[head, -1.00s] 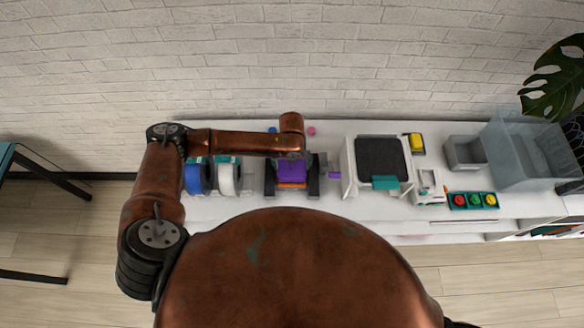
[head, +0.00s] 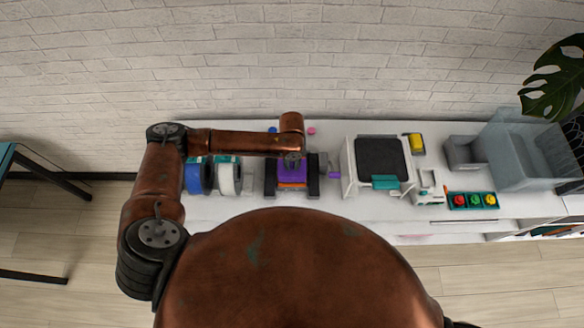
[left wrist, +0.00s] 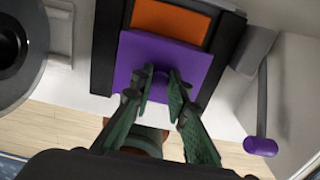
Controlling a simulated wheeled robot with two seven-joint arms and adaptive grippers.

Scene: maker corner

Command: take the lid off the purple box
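The purple box (head: 293,175) stands on the white counter between two black side pieces, partly hidden by my left wrist. In the left wrist view its flat purple lid (left wrist: 135,59) has a small dark purple knob (left wrist: 160,84). An orange area (left wrist: 170,22) shows beyond the lid. My left gripper (left wrist: 160,78) is over the lid, its green-padded fingers close together on both sides of the knob; they look shut on it. In the head view the left gripper (head: 292,162) is mostly hidden by its own wrist. My right gripper is out of view.
Blue (head: 193,179) and white (head: 229,179) spools stand left of the box. A purple-ended lever (left wrist: 260,146) sticks out right of it, close to a white machine (head: 348,178). Grey (head: 463,153) and clear (head: 515,160) bins stand farther right. A brick wall is behind.

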